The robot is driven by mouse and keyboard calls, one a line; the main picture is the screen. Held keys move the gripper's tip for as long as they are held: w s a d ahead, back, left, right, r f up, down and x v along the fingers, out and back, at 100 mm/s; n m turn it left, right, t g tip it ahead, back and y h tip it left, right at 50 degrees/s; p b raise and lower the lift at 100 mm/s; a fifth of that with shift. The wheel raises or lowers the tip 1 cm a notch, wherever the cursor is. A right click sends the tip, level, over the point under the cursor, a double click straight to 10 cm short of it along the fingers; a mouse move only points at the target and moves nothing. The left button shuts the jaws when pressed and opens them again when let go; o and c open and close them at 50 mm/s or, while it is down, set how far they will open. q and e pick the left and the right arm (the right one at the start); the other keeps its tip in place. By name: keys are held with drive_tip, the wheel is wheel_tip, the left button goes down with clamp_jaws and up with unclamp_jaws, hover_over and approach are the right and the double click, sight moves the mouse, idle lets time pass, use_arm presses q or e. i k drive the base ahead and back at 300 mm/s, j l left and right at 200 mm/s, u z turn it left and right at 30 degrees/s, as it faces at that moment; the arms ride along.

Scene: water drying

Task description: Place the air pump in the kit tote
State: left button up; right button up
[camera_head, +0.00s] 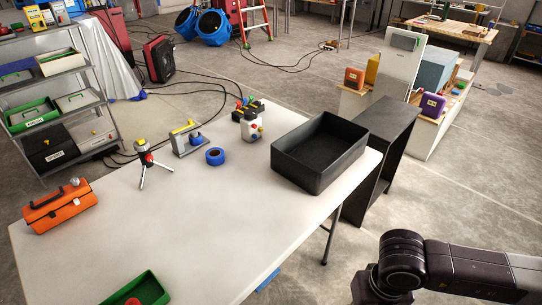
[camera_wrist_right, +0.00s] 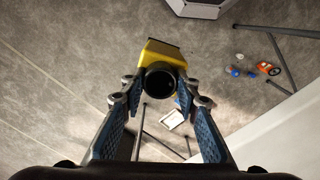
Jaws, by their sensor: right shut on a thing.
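The air pump (camera_wrist_right: 163,52), a yellow body with a dark round end, sits between the fingers of my right gripper (camera_wrist_right: 160,92) in the right wrist view. The gripper is shut on it, over the grey floor beside the white table edge. In the head view my right arm comes in at the bottom right, its gripper and the pump out of frame. The kit tote, a black open-topped bin (camera_head: 301,169), stands at the right end of the white table (camera_head: 215,235). Its visible inside looks empty. My left gripper is in neither view.
An orange toolbox (camera_head: 60,206), a small tripod (camera_head: 146,162), a blue tape roll (camera_head: 215,156) and a green tray (camera_head: 148,288) are on the table. A dark stand (camera_head: 392,132) is beside the tote. The table's front middle is clear.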

sight(317, 158)
drive_tip(key=i+l+u, duration=0.2)
drive_tip(key=l+u, duration=0.8)
drive_tip(key=l, duration=0.25)
drive_tip(key=l+u, duration=0.5)
drive_tip(key=l, duration=0.2)
